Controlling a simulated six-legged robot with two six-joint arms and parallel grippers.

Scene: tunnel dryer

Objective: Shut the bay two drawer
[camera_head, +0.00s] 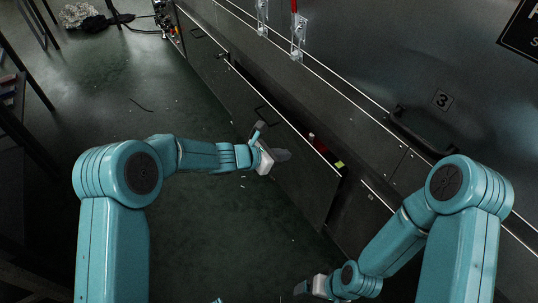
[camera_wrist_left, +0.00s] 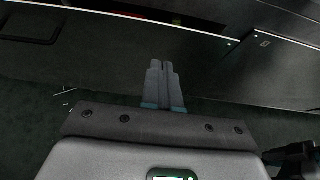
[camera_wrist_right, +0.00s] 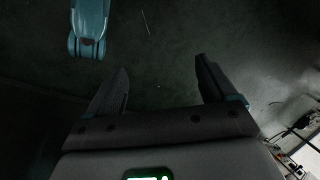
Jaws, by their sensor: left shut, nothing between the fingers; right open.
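A dark drawer (camera_head: 300,175) stands partly pulled out of the long cabinet row, its white-edged top showing a dark gap with small red and yellow-green items inside. Its handle (camera_head: 264,116) is on the front face, and the front also fills the upper left wrist view (camera_wrist_left: 110,62). No number two label is readable. My left gripper (camera_head: 281,155) is shut and empty, with its fingertips (camera_wrist_left: 160,66) in front of the drawer face, right of the handle; contact cannot be told. My right gripper (camera_head: 301,288) is low near the floor; its fingers (camera_wrist_right: 158,82) are open and empty.
A plate marked 3 (camera_head: 441,100) and a large black handle (camera_head: 420,133) are on the upper cabinet at right. Levers (camera_head: 297,38), one red-topped, stand on the ledge. Dark floor (camera_head: 190,210) beside the drawer is mostly clear; a rack (camera_head: 22,125) stands far left.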

